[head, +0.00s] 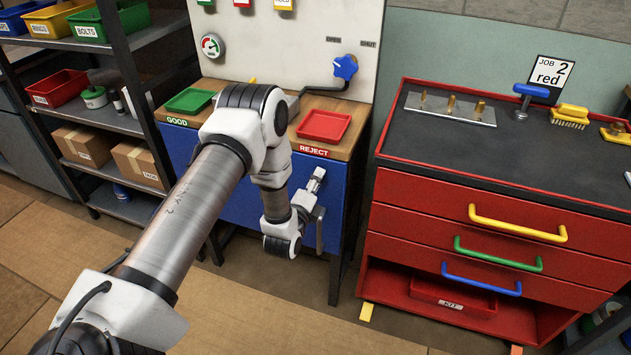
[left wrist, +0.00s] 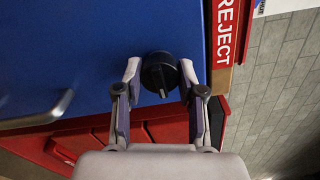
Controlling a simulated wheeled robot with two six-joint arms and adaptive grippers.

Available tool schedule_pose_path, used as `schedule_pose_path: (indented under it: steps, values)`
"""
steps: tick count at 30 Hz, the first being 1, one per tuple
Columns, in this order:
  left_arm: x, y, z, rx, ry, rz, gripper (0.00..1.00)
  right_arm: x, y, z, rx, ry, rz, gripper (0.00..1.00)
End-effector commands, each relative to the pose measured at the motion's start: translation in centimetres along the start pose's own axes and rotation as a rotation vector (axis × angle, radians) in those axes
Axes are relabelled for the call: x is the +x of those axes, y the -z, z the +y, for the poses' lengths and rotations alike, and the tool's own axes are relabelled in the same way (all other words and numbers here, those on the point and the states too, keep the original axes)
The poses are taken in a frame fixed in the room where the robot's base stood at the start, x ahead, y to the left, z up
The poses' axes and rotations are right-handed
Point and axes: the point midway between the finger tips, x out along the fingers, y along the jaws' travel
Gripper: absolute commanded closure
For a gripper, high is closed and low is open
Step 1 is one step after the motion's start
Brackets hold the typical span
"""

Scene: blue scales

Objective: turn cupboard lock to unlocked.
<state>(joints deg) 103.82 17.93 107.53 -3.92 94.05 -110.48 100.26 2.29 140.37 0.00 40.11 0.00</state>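The cupboard (head: 232,200) has a blue door, which fills the upper left of the left wrist view (left wrist: 90,50). Its lock is a round black knob (left wrist: 153,76) with a grey bar; the bar's end points to the bottom of the left wrist view. My left gripper (head: 313,181) is at the upper right of the door in the head view. In the left wrist view its open fingers (left wrist: 160,67) stand one on each side of the knob, with gaps visible. The lock is hidden in the head view. My right gripper is in neither view.
A metal door handle (head: 320,230) is below my left gripper; it also shows in the left wrist view (left wrist: 45,112). A red tray (head: 323,125) and green tray (head: 190,101) sit on top. A red drawer cabinet (head: 470,205) stands close on the right.

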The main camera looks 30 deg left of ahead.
Motion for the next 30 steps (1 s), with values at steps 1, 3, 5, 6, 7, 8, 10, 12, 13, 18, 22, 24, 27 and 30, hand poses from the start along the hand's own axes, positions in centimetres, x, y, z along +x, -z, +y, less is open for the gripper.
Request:
schedule_pose_path:
  steps: [1, 3, 5, 6, 7, 8, 10, 12, 13, 18, 22, 24, 27, 30]
  values:
    - [0.0, 0.0, 0.1, 0.0, -0.001, 0.001, 0.41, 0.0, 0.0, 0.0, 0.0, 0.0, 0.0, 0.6]
    - [0.0, 0.0, 0.0, 0.0, -0.001, 0.001, 0.37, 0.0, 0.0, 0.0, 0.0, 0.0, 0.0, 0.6]
    - [0.0, 0.0, 0.0, -0.001, -0.001, 0.0, 0.37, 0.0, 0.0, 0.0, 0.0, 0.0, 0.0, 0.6]
    - [0.0, 0.0, 0.0, -0.001, 0.0, 0.0, 0.37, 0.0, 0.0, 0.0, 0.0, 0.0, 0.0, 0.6]
    - [0.0, 0.0, 0.0, -0.001, 0.0, 0.0, 0.37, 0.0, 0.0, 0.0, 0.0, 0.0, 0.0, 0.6]
    - [0.0, 0.0, 0.0, -0.001, 0.0, 0.0, 0.37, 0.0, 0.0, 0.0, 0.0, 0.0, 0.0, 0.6]
    - [0.0, 0.0, 0.0, -0.001, 0.0, 0.0, 0.37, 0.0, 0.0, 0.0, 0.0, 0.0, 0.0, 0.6]
    - [-0.4, 0.0, 0.0, -0.001, -0.001, 0.0, 0.37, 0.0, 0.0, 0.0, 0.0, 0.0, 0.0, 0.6]
    - [-0.7, 0.0, 0.1, -0.001, -0.002, 0.001, 0.37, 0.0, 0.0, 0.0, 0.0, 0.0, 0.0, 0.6]
    - [-3.8, 0.0, 0.1, -0.002, -0.005, 0.001, 0.37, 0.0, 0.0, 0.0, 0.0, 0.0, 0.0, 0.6]
    - [-6.3, 0.1, 0.1, -0.001, -0.003, 0.002, 0.37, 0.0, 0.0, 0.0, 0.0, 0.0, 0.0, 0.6]
    - [-7.1, 0.1, 0.1, -0.001, -0.002, 0.001, 0.37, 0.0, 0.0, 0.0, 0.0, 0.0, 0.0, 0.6]
    - [-7.5, 0.0, 0.1, -0.001, -0.002, 0.001, 0.37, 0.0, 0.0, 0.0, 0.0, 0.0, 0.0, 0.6]
    - [-7.5, 0.0, 0.1, -0.001, -0.001, 0.001, 0.37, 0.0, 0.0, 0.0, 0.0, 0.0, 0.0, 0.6]
